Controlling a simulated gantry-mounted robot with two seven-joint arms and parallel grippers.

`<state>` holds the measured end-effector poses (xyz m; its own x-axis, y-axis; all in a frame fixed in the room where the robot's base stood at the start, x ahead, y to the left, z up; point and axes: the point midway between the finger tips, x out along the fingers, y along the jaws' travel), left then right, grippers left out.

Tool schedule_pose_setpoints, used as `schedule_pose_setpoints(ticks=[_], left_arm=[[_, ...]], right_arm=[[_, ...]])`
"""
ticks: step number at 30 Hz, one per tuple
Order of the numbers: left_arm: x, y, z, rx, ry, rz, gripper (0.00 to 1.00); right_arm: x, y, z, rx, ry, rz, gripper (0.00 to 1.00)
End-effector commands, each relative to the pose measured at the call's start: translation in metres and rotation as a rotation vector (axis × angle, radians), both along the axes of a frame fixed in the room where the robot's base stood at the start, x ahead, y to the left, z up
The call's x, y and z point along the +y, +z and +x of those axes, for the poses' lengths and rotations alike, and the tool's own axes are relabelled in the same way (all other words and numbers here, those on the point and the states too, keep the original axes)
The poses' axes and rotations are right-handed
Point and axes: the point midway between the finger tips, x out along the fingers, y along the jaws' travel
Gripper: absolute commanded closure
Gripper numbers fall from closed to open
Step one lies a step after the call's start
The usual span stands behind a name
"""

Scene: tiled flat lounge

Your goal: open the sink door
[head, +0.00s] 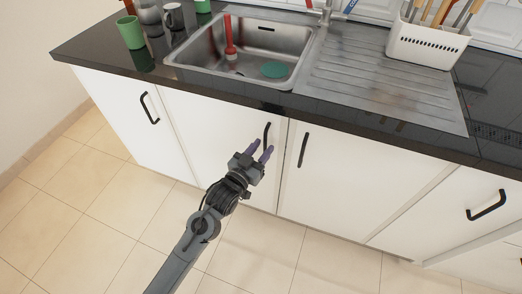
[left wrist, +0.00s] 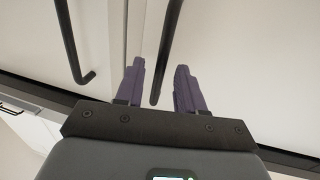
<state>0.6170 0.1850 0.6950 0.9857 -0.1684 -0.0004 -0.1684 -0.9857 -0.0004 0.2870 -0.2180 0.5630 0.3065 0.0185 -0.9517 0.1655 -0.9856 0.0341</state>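The white sink door (head: 215,125) is shut below the sink. Its upright black bar handle (head: 267,133) is near the door's right edge. My left gripper (head: 260,150) is in front of this door at the lower part of the handle. In the left wrist view, the purple fingers (left wrist: 159,88) are open, and the handle (left wrist: 168,50) appears in the gap between them. I see space on both sides of the bar, so the fingers are not closed on it. How deep the bar sits between them is unclear. My right gripper is not in view.
A neighbouring white door (head: 350,175) has its own black handle (head: 303,150), close on the right. The steel sink (head: 200,62) holds a red-handled tool (head: 229,38) and a green object (head: 274,69). The dark counter edge (head: 360,133) overhangs the doors. The tiled floor (head: 95,215) is clear.

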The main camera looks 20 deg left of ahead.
Motion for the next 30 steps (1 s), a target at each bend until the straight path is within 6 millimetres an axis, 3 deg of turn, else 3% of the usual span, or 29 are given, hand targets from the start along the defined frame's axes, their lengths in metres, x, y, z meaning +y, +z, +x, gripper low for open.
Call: schedule_pose_setpoints(ticks=[6,14,30], left_arm=[[0.000,0.000,0.000,0.000,0.000,0.000,0.62],[0.000,0.000,0.000,0.000,0.000,0.000,1.00],[-0.002,0.002,-0.010,0.000,-0.034,0.003,1.00]], right_arm=[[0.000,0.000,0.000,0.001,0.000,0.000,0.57],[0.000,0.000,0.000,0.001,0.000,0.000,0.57],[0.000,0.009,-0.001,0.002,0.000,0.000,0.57]])
